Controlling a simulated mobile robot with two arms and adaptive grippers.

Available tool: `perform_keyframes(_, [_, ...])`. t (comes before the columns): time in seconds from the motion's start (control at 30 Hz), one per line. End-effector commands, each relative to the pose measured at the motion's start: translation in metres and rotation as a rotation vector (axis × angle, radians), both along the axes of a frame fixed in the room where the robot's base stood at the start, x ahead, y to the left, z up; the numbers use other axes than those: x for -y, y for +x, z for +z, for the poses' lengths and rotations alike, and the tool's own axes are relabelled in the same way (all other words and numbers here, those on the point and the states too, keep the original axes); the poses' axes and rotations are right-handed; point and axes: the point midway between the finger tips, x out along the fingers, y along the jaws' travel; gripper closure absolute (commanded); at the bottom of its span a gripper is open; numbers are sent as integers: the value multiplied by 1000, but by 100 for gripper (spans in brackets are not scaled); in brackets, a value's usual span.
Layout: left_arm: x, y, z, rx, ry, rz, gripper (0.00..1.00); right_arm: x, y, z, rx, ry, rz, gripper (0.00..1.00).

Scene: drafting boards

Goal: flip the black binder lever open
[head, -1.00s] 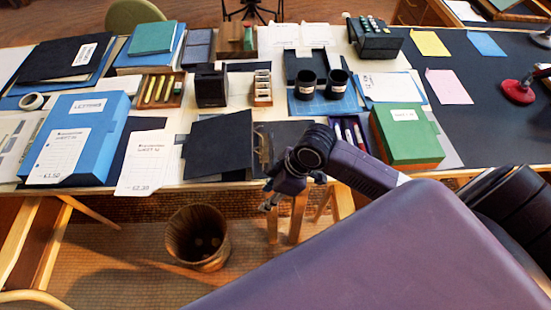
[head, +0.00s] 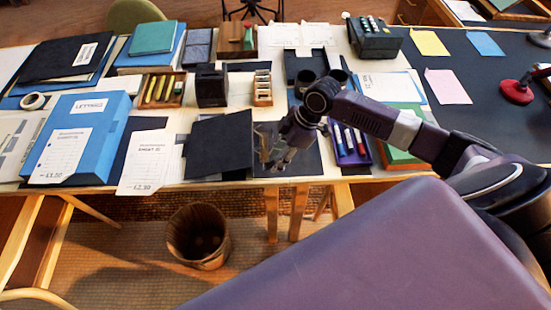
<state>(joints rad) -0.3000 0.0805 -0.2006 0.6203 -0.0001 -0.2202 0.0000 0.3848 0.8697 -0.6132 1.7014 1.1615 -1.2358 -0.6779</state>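The black binder (head: 221,144) lies near the front edge of the table with its left cover tilted up. Its dark right half (head: 302,158) lies flat. The metal lever mechanism (head: 262,139) shows only in part near the inner edge, mostly behind my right gripper. My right gripper (head: 275,160) is over the binder, just right of the raised cover. Its fingers are small and dark against the binder, so I cannot tell their opening or whether they touch the lever. My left gripper is out of view.
A purple tray of markers (head: 349,144) is close right of the binder, with a green box (head: 398,157) partly behind my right arm. A price sheet (head: 146,160) and a blue box (head: 97,130) are to the left. A waste basket (head: 198,237) stands on the floor below.

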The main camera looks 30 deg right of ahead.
Motion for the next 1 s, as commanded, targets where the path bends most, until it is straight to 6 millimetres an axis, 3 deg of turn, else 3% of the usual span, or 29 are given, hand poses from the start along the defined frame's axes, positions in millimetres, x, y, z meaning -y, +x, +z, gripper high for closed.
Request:
perform_keyframes(0.17, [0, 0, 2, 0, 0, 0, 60, -5, 2, -13, 0, 0, -1, 65])
perform_keyframes(0.43, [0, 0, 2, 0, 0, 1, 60, -5, 2, -15, 0, -1, 0, 65])
perform_keyframes(0.73, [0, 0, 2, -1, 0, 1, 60, -5, 2, -14, 0, -1, 0, 98])
perform_keyframes(1.0, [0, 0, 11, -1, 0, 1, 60, -9, 3, -10, -14, -21, 2, 100])
